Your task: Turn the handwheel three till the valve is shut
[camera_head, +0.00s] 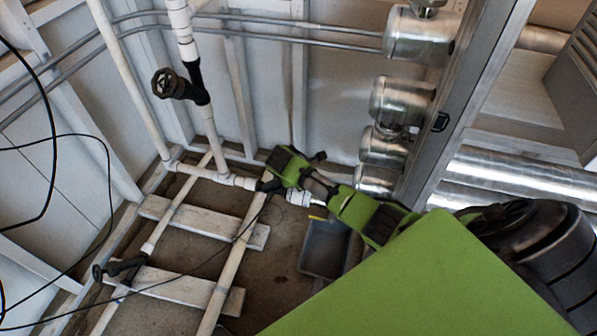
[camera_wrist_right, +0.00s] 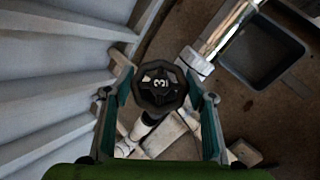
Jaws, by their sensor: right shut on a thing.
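Handwheel three (camera_wrist_right: 158,87) is a dark, many-sided wheel with a white "3" on its hub, seen nearly face-on in the right wrist view. My right gripper (camera_wrist_right: 157,80) has one finger on each side of the wheel and is shut on its rim. A white pipe runs below the wheel. In the head view my green right arm reaches in from the lower right, and the right gripper (camera_head: 282,170) is at the low white pipes by the wall. It largely hides the wheel there. My left gripper is not in view.
Another dark handwheel (camera_head: 165,83) is on the vertical pipe at upper left, and a dark valve (camera_head: 122,267) is at lower left. A grey bin (camera_head: 325,250) stands on the floor beside my right arm. Metal cylinders (camera_head: 402,103) and a grey post (camera_head: 470,90) are at right.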

